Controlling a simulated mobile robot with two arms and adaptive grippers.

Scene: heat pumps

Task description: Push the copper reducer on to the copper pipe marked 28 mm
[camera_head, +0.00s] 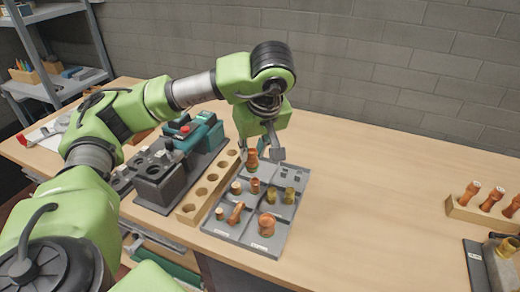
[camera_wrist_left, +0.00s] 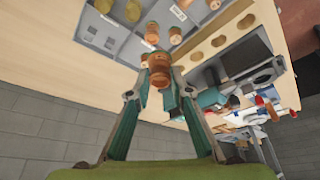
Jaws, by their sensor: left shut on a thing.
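My left gripper (camera_head: 262,155) reaches down over the far-left part of a grey compartment tray (camera_head: 277,231). Its fingers are shut on a copper-coloured fitting (camera_head: 252,159), which looks like the copper reducer. In the left wrist view the gripper (camera_wrist_left: 161,84) has its fingertips on both sides of the copper reducer (camera_wrist_left: 159,63). Whether the reducer still touches the tray is unclear. I cannot make out a 28 mm marking on anything in view. My right gripper is not in view.
Other copper and brass fittings, such as a large one (camera_head: 267,225), fill the tray. The table between is clear.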

